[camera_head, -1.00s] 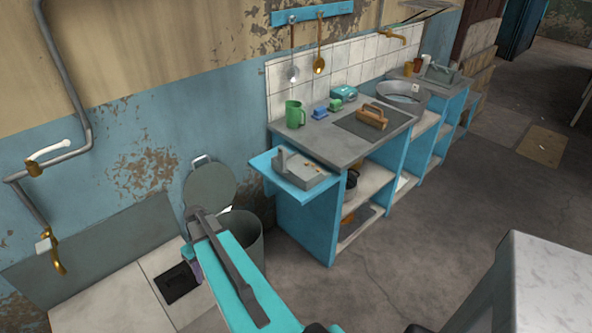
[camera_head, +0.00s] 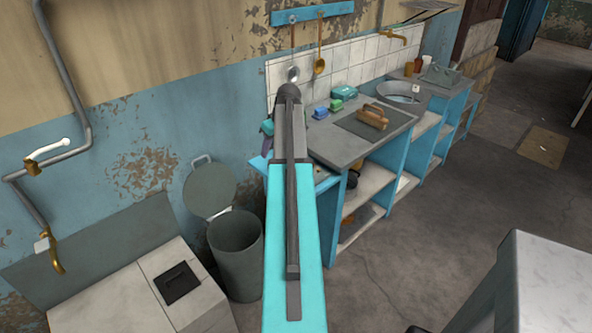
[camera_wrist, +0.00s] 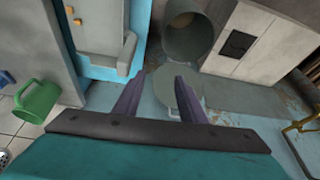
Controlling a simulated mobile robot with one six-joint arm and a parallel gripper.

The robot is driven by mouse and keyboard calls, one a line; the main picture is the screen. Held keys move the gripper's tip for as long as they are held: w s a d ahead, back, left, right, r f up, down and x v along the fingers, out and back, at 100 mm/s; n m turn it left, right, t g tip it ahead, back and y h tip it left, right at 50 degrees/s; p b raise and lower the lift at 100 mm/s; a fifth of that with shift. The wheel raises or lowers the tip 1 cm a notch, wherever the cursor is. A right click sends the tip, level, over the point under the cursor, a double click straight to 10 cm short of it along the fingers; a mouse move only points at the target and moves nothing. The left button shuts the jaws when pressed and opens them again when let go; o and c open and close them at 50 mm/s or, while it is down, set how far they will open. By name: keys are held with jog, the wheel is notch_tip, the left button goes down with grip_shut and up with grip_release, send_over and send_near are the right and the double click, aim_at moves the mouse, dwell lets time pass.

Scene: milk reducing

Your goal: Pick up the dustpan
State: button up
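The dustpan is a grey, box-like pan. In the wrist view the dustpan (camera_wrist: 97,32) lies on the light blue side shelf (camera_wrist: 100,68), at the upper left. In the head view my arm hides most of that shelf and the dustpan cannot be made out. My gripper (camera_wrist: 161,78) has its two purple fingers spread apart with nothing between them. It is above and to one side of the dustpan, not touching it. In the head view only a bit of my gripper (camera_head: 267,138) shows left of my arm.
A grey bin (camera_head: 236,250) with its lid open stands below the shelf, beside a white cabinet (camera_head: 165,285). A green mug (camera_wrist: 37,100) stands near the shelf in the wrist view.

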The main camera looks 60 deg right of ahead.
jog(key=s+d+r, duration=0.2)
jog(key=s+d, duration=0.2)
jog(key=s, duration=0.1)
jog(key=shift+s+r+m+h, duration=0.2)
jog(key=shift+r+m+h, duration=0.1)
jog(key=shift+m, duration=0.1)
jog(key=shift+w+d+f, duration=0.1)
jog(key=p+x, duration=0.1)
jog(key=x, duration=0.7)
jog(key=shift+f+p, duration=0.2)
jog(key=shift+p, duration=0.2)
jog(key=shift+p+x, duration=0.75)
jog(key=shift+x, duration=0.45)
jog(key=shift+p+x, duration=0.4)
jog(key=shift+x, duration=1)
jog(key=shift+d, duration=0.15)
